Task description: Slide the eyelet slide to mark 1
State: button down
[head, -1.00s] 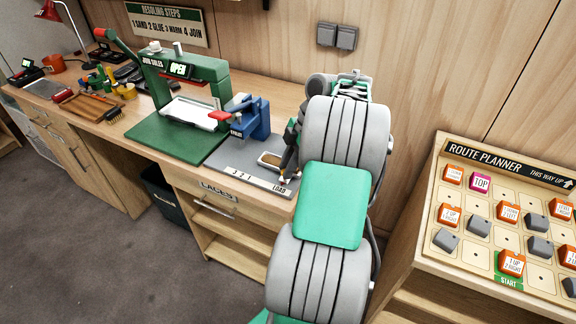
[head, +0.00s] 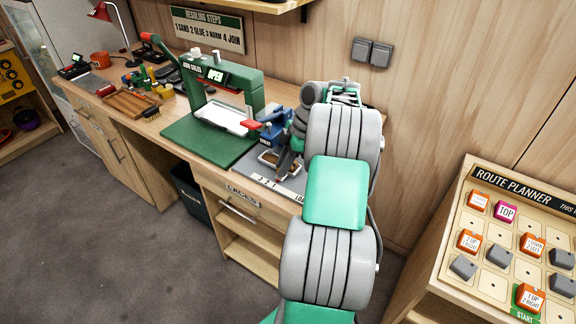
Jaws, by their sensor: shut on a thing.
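The eyelet slide (head: 267,158), a small pale tray with a brown inside, lies on the grey base below the blue eyelet press (head: 276,130). The pale mark strip (head: 268,183) runs along the base's front edge; small digits show, and its LOAD end is partly hidden by my arm. My gripper (head: 284,172) is low at the slide's right end, shut on it, with the fingers mostly hidden by my arm. Which mark the slide lines up with I cannot tell.
The green sole press (head: 215,110), its sign reading OPEN, stands left of the eyelet press. A brush and a wooden tray (head: 130,102) lie further left. The route planner board (head: 520,235) is at the right. A dark bin (head: 190,192) stands below the bench.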

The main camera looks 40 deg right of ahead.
jog(key=c, duration=1.3)
grip_release()
jog(key=shift+o, duration=0.2)
jog(key=p+v, duration=0.2)
jog(key=v, duration=0.5)
jog(key=shift+r, duration=0.4)
jog(key=shift+d, duration=0.15)
